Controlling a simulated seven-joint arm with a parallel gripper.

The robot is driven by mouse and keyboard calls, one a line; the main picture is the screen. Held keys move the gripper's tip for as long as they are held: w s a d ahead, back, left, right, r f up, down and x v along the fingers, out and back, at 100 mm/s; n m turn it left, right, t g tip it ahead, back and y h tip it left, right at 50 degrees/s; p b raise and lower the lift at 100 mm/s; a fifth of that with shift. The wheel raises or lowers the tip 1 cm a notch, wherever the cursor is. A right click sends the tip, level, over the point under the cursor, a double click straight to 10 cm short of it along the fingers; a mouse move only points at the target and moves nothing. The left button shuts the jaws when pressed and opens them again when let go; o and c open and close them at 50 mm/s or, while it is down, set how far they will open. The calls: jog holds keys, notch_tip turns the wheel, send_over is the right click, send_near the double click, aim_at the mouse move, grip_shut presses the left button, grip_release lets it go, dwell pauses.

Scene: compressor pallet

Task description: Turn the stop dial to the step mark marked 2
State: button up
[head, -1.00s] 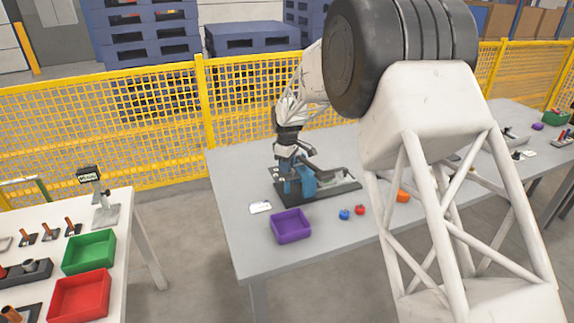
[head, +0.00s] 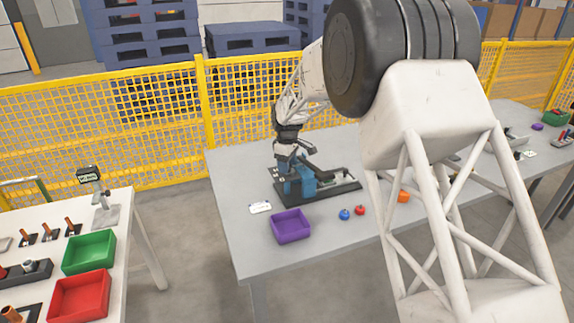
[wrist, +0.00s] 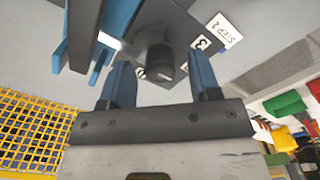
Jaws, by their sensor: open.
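The stop dial (wrist: 160,62) is a dark round knob on a dark plate in the wrist view. Beside it, a white tile marked 3 (wrist: 201,43) and a white card reading STEP 2 (wrist: 226,38) show; a small round white mark (wrist: 140,73) shows at the dial's lower left. My gripper (wrist: 159,72) is open, its blue fingers on either side of the dial; I cannot tell if they touch it. In the head view my gripper (head: 296,158) is over the dark fixture (head: 345,192) on the grey table; the dial is not distinct there.
Blue upright parts (wrist: 100,40) stand close beside my left finger in the wrist view. In the head view a purple bin (head: 290,228), a white card (head: 260,207), a blue object (head: 344,214) and a red one (head: 360,210) lie in front of the fixture. A yellow fence (head: 100,120) stands behind.

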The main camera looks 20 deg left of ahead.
jog(key=shift+r, duration=3.65)
jog(key=shift+d+r, duration=0.25)
jog(key=shift+d, duration=0.15)
jog(key=s+d+r+m, duration=0.3)
jog(key=s+d+r, duration=0.2)
jog(key=d, duration=0.7)
jog(key=s+d+r+m+t, duration=0.1)
jog(key=s+d+r+m, duration=0.2)
jog(key=s+d+r, duration=0.55)
jog(key=s+d+r+m, duration=0.2)
jog(key=s+d+m, duration=0.1)
jog(key=d, duration=1.2)
jog(key=s+d+f+m, duration=0.1)
jog(key=s+d+m, duration=0.2)
jog(key=s+d, duration=0.3)
jog(key=s+d+f+m+t, duration=0.1)
jog(key=s+d, duration=0.6)
jog(key=s, duration=0.7)
jog(key=s+d+f+m, duration=0.2)
jog(key=s+d+m, duration=0.3)
jog(key=s, duration=0.5)
jog(key=shift+s+d+f+t, duration=0.2)
jog(key=shift+s+d+t, duration=0.1)
jog(key=shift+d, duration=0.6)
